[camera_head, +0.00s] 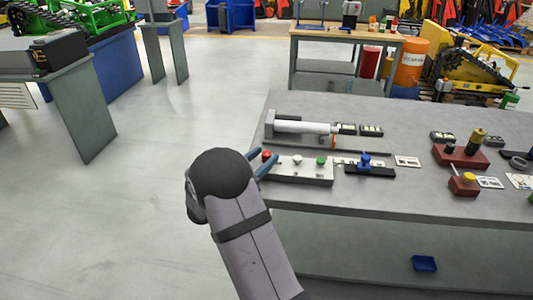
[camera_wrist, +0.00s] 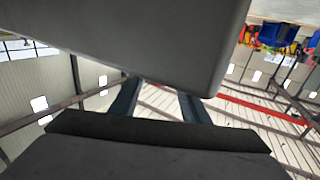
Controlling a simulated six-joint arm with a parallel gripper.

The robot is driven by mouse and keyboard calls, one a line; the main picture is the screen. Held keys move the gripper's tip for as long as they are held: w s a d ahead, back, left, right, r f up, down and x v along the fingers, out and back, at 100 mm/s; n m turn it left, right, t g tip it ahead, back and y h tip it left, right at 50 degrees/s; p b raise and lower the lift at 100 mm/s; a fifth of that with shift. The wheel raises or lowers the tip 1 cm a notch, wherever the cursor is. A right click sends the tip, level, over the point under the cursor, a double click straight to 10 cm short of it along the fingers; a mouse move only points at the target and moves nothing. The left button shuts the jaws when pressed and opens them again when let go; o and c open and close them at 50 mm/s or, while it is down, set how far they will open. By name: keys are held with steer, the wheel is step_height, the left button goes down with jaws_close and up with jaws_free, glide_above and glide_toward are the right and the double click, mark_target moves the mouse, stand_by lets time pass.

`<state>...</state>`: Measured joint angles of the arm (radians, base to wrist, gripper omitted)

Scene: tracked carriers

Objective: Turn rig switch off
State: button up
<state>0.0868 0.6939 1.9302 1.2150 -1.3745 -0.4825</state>
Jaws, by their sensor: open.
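A pale control box (camera_head: 305,176) lies at the left end of the grey workbench. On its top are a red knob (camera_head: 266,155), a silver knob or switch (camera_head: 297,160) and a green button (camera_head: 321,160). Which of them is the rig switch, and its position, I cannot tell. My gripper (camera_head: 261,160) is open, its blue-grey fingers at the box's left end, close to the red knob. Whether they touch it is unclear. In the wrist view my gripper (camera_wrist: 160,103) is open with nothing visible between the fingers. A large grey surface fills the top there and hides the controls.
On the workbench (camera_head: 420,200), a grey and white cylinder rig (camera_head: 302,125) lies behind the box. A blue-knobbed fixture (camera_head: 365,162) stands to its right, with red-based fixtures (camera_head: 461,156) farther right. Open floor (camera_head: 180,130) lies left of the bench.

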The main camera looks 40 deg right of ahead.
steer(key=shift+x, duration=1.1)
jaws_close()
steer(key=c, duration=1.1)
jaws_free()
steer(key=shift+o, duration=0.2)
steer(key=shift+m+g, duration=0.4)
steer(key=shift+g, duration=0.2)
steer(key=m+g, duration=0.2)
steer(key=g, duration=0.2)
steer(key=shift+m+h, duration=0.4)
steer(key=shift+m+g, duration=0.9)
steer(key=shift+g, duration=0.7)
steer(key=shift+m+g+b, duration=0.3)
steer(key=shift+g+b, duration=0.05)
steer(key=shift+g, duration=0.15)
steer(key=o, duration=1.1)
steer(key=shift+c, duration=0.2)
